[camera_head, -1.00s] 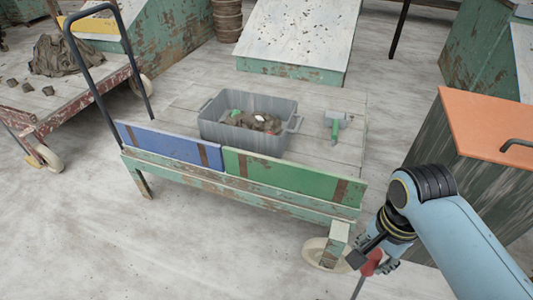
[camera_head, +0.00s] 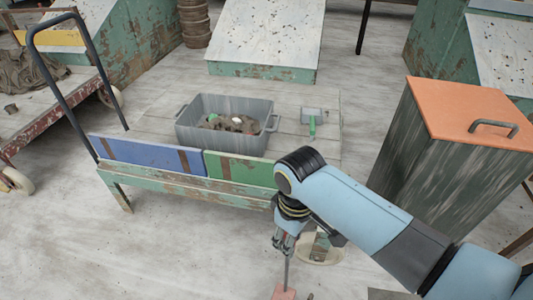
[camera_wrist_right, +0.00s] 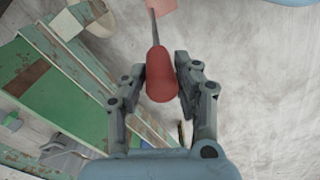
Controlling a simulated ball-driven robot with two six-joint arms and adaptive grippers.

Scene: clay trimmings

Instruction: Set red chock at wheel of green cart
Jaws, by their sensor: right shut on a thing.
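The green cart (camera_head: 130,172) stands in the middle with a worn green frame and blue and green side panels. Its near right wheel (camera_head: 322,252) is pale and partly behind my arm; in the right wrist view the wheel (camera_wrist_right: 103,20) is at the upper left. My right gripper (camera_head: 284,243) is shut on the red handle (camera_wrist_right: 160,75) of a thin rod. The rod leads to the red chock (camera_head: 284,292), a pale red block cut by the picture's bottom edge, left of and nearer than the wheel. I cannot tell whether it touches the floor. My left gripper is not in view.
A cabinet with an orange lid (camera_head: 468,110) stands right. A red-framed cart (camera_head: 50,120) is left. Floor (camera_head: 170,250) in front is clear.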

